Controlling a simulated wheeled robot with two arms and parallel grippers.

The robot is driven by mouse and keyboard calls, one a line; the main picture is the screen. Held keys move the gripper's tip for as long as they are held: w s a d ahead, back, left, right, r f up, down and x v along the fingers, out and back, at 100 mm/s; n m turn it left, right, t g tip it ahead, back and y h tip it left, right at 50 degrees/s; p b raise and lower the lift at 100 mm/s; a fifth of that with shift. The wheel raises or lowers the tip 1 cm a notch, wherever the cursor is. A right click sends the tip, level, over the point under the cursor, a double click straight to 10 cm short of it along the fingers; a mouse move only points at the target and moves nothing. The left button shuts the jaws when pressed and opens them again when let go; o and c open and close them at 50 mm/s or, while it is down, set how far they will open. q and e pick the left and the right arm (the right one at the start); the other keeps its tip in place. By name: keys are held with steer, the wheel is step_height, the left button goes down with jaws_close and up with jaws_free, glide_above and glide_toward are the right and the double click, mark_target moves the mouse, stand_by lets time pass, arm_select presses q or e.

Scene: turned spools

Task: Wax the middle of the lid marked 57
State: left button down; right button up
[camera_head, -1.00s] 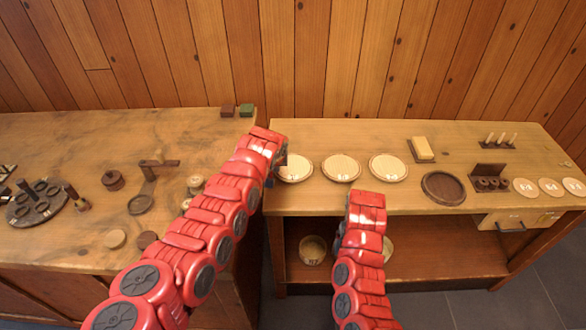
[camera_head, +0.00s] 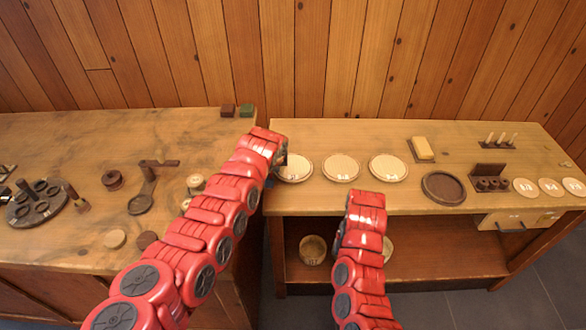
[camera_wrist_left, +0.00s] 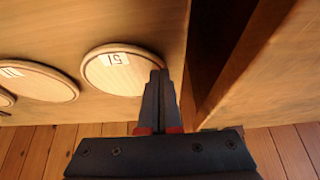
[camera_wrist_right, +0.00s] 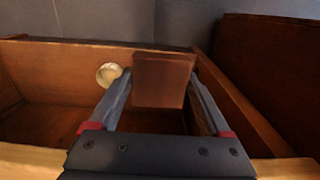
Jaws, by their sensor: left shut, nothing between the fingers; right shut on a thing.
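Three pale round lids lie in a row on the right bench: a left one (camera_head: 294,168), a middle one (camera_head: 341,168) and a right one (camera_head: 388,168). Their labels are too small to read in the head view. In the left wrist view the nearest lid (camera_wrist_left: 112,76) has an upside-down label, perhaps 57 but not certain. My left gripper (camera_wrist_left: 160,78) is shut and empty, beside that lid's edge near the bench's left end. My right gripper (camera_wrist_right: 163,85) is shut on a reddish-brown block (camera_wrist_right: 163,78), in front of the open shelf; my arm hides it in the head view.
A yellow block (camera_head: 424,147) and a round dark tray (camera_head: 443,188) are on the right bench, with small marked discs (camera_head: 550,187) at its right end. The shelf below holds a bowl (camera_head: 313,249). The left bench (camera_head: 70,235) carries several turned parts.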

arm_select(q)
steer(key=shift+f+b, duration=0.35)
steer(key=shift+f, duration=0.2)
arm_select(e)
steer(key=shift+f, duration=0.35)
arm_select(q)
steer(key=shift+r, duration=0.1)
steer(key=shift+r+p, duration=0.75)
steer(key=shift+r, duration=0.45)
arm_select(e)
steer(key=shift+r, duration=0.75)
steer(key=shift+r+p, duration=0.55)
arm_select(q)
step_height(320, 180, up, 4)
steer(key=shift+f, duration=0.2)
